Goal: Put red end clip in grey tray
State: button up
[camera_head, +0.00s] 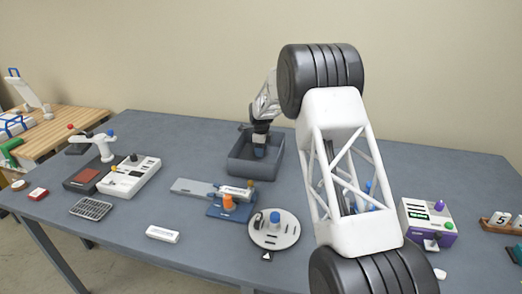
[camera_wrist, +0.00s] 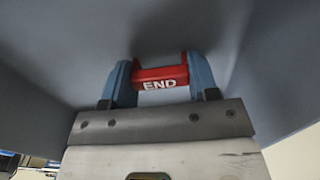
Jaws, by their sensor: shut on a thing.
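My gripper (camera_head: 260,151) reaches down inside the grey tray (camera_head: 250,178) at the back middle of the table. In the wrist view its two blue fingertips (camera_wrist: 160,79) are shut on the red end clip (camera_wrist: 161,74), which carries white "END" lettering. The tray's grey inner surfaces (camera_wrist: 60,35) surround the clip in that view. In the head view the clip is hidden by the tray wall and gripper. I cannot tell whether the clip touches the tray floor.
A blue fixture (camera_head: 228,209) with an orange knob stands in front of the tray. A round white plate (camera_head: 272,236) is nearer. A white control box (camera_head: 130,177) stands left, and a purple-and-white box (camera_head: 428,222) right. The table right beside the tray is clear.

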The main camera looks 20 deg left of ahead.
jog(key=shift+f, duration=0.15)
jog(key=o, duration=0.9)
notch_tip(320, 180, up, 12)
dwell(0.3)
dwell(0.6)
jog(key=shift+r, duration=0.2)
